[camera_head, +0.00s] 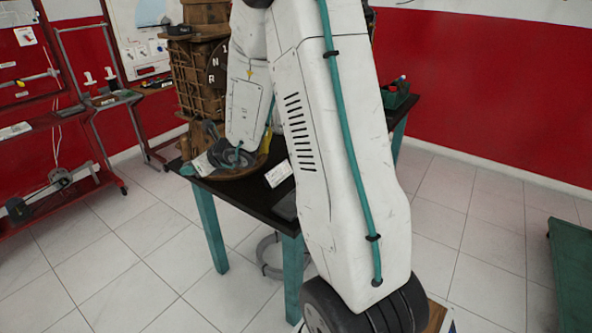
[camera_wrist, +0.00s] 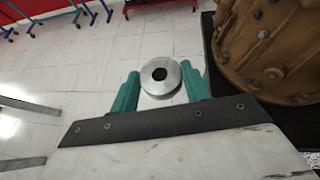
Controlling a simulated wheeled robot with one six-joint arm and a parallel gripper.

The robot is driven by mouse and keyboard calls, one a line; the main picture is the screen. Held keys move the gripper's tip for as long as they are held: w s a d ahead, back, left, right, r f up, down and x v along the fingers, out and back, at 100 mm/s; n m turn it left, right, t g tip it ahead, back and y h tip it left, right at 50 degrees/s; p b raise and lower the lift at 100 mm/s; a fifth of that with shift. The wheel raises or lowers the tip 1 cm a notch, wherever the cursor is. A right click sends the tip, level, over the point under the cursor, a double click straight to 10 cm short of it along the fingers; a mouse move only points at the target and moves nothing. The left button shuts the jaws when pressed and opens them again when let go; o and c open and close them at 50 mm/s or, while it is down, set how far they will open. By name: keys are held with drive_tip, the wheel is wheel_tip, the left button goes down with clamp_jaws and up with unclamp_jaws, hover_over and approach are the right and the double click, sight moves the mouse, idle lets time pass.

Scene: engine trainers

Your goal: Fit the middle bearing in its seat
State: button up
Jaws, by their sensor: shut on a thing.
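My gripper (camera_wrist: 162,92) shows in the wrist view with its two teal fingers shut on a round metal bearing (camera_wrist: 149,88). The bearing is a silver ring with a dark hole in its middle, held between the fingertips. In the wrist view it is over the tiled floor, apart from the brown engine trainer (camera_wrist: 268,45) at the right. In the head view my arm covers much of the trainer (camera_head: 196,85), and I cannot make out the bearing there. The bearing's seat cannot be made out in either view.
The trainer stands on a dark table (camera_head: 232,195) with teal legs. A white card (camera_head: 279,174) lies on the tabletop, and a green bin (camera_head: 399,95) is at its far right. Red racks (camera_head: 50,150) stand at the left. Open tiled floor lies in front.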

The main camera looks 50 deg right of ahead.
drive_tip(key=s+d+f, duration=0.2)
drive_tip(key=s+d, duration=0.5)
drive_tip(key=d, duration=0.1)
drive_tip(key=s+d+f+m+h, duration=0.1)
drive_tip(key=s+d+f, duration=0.1)
drive_tip(key=s+d, duration=0.5)
drive_tip(key=s+d+f+m+h, duration=0.1)
drive_tip(key=s+d+f, duration=0.2)
drive_tip(key=s+d, duration=0.3)
drive_tip(key=shift+s+d, duration=0.2)
drive_tip(key=shift+d, duration=0.5)
drive_tip(key=shift+s+d, duration=0.2)
drive_tip(key=shift+d, duration=0.45)
drive_tip(key=shift+f, duration=2.45)
drive_tip(key=shift+s, duration=0.1)
drive_tip(key=shift+f, duration=0.9)
